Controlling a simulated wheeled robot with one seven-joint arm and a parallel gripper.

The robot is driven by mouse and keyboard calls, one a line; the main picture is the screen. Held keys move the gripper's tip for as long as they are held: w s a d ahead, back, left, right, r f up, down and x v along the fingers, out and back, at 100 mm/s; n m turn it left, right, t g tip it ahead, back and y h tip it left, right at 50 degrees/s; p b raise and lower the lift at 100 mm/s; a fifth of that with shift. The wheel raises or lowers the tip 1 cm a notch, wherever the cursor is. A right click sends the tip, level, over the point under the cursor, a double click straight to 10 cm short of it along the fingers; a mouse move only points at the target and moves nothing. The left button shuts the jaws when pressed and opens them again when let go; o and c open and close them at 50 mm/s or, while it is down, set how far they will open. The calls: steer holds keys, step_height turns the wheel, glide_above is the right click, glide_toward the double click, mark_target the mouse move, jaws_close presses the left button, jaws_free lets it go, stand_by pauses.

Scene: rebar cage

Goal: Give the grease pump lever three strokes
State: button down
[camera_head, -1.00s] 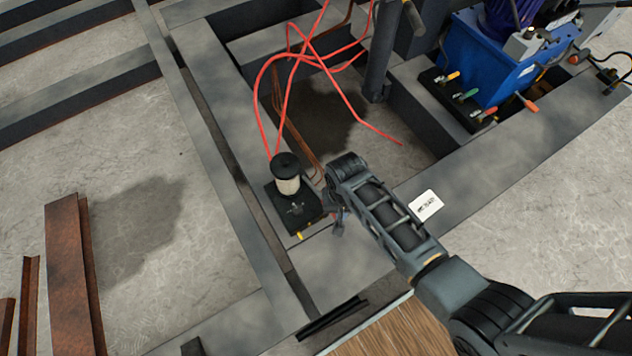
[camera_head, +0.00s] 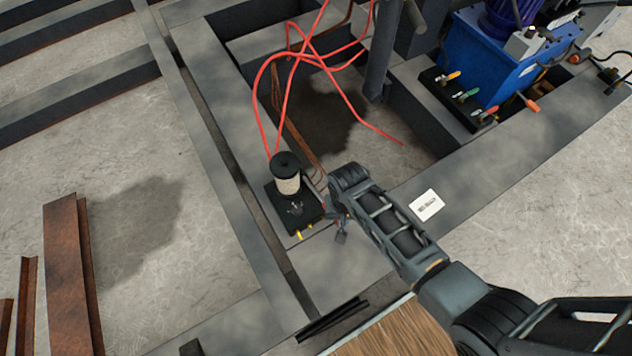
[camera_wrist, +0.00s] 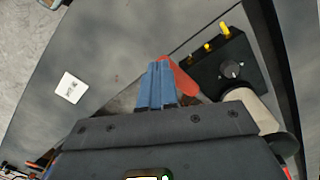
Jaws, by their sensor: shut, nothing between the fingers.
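The grease pump (camera_head: 287,178) has a cream reservoir with a black cap on a black base, standing on the grey frame. In the wrist view its black base (camera_wrist: 212,72) shows at upper right, with yellow fittings. A red piece (camera_wrist: 180,78), apparently the lever's grip, lies right beside my fingers in the wrist view. I cannot tell whether they touch. My gripper (camera_wrist: 160,68) is shut with nothing between its blue fingers. In the head view my gripper (camera_head: 341,236) is just right of the pump base, partly hidden by my arm.
Red hoses (camera_head: 262,100) run up from the pump area over an opening in the frame. A blue power unit (camera_head: 490,65) with several levers stands at upper right. A white label (camera_head: 426,204) lies on the frame. Rusty steel (camera_head: 70,270) is at lower left.

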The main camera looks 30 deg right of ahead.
steer(key=shift+s+f+b, duration=0.25)
steer(key=shift+f+b, duration=0.05)
steer(key=shift+f, duration=0.35)
steer(key=w+r+p, duration=0.7)
steer(key=r, duration=0.3)
steer(key=shift+r, duration=0.25)
stand_by(0.9)
stand_by(0.5)
steer(key=shift+s+f, duration=0.5)
